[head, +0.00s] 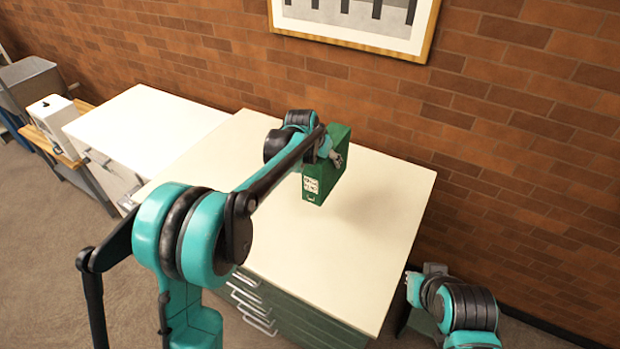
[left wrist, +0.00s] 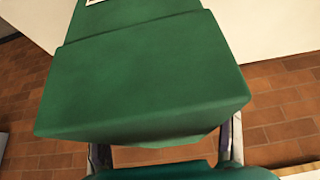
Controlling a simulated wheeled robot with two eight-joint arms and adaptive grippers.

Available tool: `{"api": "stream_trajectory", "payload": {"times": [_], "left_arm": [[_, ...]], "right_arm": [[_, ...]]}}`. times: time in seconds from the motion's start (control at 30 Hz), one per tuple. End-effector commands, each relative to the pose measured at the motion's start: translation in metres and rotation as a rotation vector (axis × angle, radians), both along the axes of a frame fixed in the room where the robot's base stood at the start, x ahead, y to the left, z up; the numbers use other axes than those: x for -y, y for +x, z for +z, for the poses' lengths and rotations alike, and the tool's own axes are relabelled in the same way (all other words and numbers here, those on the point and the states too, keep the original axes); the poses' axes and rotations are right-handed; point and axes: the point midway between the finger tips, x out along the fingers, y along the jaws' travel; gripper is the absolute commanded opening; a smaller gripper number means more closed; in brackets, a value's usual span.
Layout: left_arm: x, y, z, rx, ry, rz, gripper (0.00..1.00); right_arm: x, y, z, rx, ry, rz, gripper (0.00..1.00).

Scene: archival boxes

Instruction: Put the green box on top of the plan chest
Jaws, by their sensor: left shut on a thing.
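The green box (head: 338,172) stands upright over the cream top of the plan chest (head: 290,235), with a white label on its front face. A soft shadow shows on the top beside it, and I cannot tell whether its base touches the surface. My left gripper (head: 335,157) is shut on the green box near its upper part. In the left wrist view the box (left wrist: 145,85) fills the middle, with the fingers of my left gripper (left wrist: 166,148) on its two sides. My right gripper (head: 430,272) is low at the right, beside the chest's corner; its jaws are unclear.
The chest top around the box is clear. A white cabinet (head: 145,120) adjoins the chest at the left. Further left, a white box (head: 55,118) sits on a wooden-topped unit. A brick wall (head: 520,130) with a framed picture (head: 350,20) rises behind the chest.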

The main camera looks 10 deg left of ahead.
Motion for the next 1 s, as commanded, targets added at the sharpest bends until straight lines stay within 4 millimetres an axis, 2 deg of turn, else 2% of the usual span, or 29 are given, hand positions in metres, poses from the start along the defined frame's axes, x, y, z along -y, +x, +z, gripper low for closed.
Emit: {"api": "stream_trajectory", "payload": {"times": [0.17,0.4,0.6,0.87,1.0], "left_arm": [[-0.019,0.001,-0.011,0.001,-0.001,0.004,0.09],[-0.072,0.002,-0.044,0.001,-0.001,0.006,0.09],[-0.107,0.003,-0.064,0.001,-0.001,0.004,0.09],[-0.117,0.003,-0.076,0.001,-0.001,0.001,0.09],[-0.117,0.003,-0.096,0.001,-0.001,0.001,0.09]], "right_arm": [[0.000,0.000,-0.004,0.000,0.000,0.000,0.00],[0.000,0.000,-0.012,0.000,0.000,0.000,0.00],[0.000,0.000,-0.017,0.000,0.000,0.000,0.00],[0.000,0.000,-0.020,0.000,0.000,0.000,0.00],[0.000,0.000,-0.025,0.000,0.000,0.000,0.00]]}}
